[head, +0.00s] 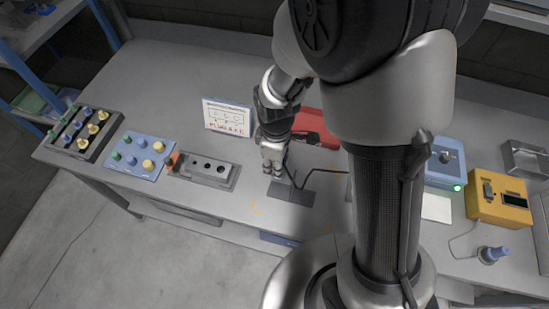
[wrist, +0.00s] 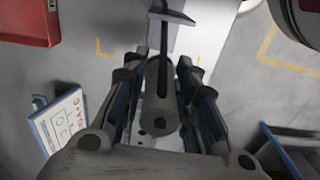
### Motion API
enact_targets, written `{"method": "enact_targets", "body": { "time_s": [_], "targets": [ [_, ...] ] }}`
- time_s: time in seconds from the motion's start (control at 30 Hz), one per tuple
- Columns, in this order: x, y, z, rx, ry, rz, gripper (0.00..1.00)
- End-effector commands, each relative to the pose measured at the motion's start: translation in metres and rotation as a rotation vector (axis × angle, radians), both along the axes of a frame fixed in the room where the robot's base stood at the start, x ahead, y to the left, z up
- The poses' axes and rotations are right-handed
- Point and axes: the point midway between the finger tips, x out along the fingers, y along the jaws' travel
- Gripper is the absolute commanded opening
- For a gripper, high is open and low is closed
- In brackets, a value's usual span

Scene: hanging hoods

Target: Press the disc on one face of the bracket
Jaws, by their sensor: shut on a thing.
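My gripper (head: 273,166) is low over the middle of the workbench, pointing down. In the wrist view its fingers (wrist: 160,70) are closed on both sides of a grey rounded piece (wrist: 158,105) with a dark slot. A thin stem and a flat, angled grey end (wrist: 173,14) extend beyond the fingertips in line with it. A dark grey plate (head: 293,194) lies on the bench just below and right of my gripper, with thin black bent bars (head: 313,175) beside it. I cannot tell which part is the bracket. I cannot make out a disc.
A grey block with holes (head: 208,170), a blue knob board (head: 138,155) and a dark knob rack (head: 83,131) stand left. A white sign (head: 228,116) and red case (head: 316,128) stand behind. A yellow box (head: 499,203) is right. The bench front is mostly clear.

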Motion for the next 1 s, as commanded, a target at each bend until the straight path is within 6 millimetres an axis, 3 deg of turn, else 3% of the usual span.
{"method": "enact_targets", "body": {
  "time_s": [0.37, 1.0],
  "targets": [
    [-0.003, 0.003, -0.018, -0.001, 0.001, 0.041, 0.12],
    [-0.003, 0.002, -0.082, -0.001, 0.001, 0.039, 0.12]
  ]
}}
